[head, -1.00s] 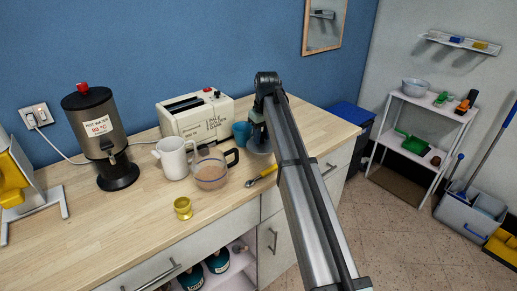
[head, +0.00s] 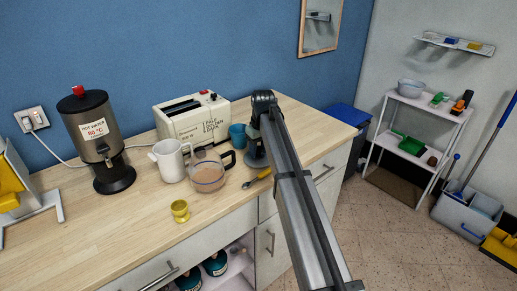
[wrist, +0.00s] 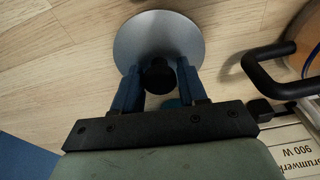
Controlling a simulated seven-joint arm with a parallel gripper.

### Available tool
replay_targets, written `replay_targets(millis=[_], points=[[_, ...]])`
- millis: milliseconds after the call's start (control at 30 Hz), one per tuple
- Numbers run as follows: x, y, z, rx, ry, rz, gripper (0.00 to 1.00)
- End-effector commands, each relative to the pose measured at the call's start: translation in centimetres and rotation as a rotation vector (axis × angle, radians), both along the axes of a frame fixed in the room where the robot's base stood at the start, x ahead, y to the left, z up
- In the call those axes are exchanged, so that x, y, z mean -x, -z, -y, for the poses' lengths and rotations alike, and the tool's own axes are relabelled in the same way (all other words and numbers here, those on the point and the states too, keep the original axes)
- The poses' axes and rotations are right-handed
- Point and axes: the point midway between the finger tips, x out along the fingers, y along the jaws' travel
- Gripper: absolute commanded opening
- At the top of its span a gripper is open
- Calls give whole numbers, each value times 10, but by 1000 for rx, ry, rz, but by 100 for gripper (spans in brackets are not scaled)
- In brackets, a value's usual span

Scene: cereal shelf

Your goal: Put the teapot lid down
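The teapot lid is a round grey disc with a black knob; it fills the top middle of the wrist view (wrist: 160,32). My gripper (wrist: 158,72) has its two blue fingers closed on either side of the knob, seemingly touching it. In the head view the lid is partly hidden behind my arm, low over or on the counter; I cannot tell whether it touches the wood. The glass teapot (head: 207,176) with brown liquid and a black handle stands open to the left of my gripper (head: 256,150).
A blue cup (head: 238,135), a toaster (head: 190,122), a white jug (head: 171,160) and a yellow egg cup (head: 180,211) stand nearby. The counter (head: 310,130) is clear to the right.

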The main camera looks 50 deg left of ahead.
Motion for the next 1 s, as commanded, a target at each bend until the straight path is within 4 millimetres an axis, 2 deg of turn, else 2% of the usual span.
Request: replay_targets(millis=[33,167,433,567,1000], points=[[0,0,0,0,0,0,47],[0,0,0,0,0,0,59],[0,-1,0,0,0,0,60],[0,-9,1,0,0,0,60],[0,-86,9,-2,0,1,60]])
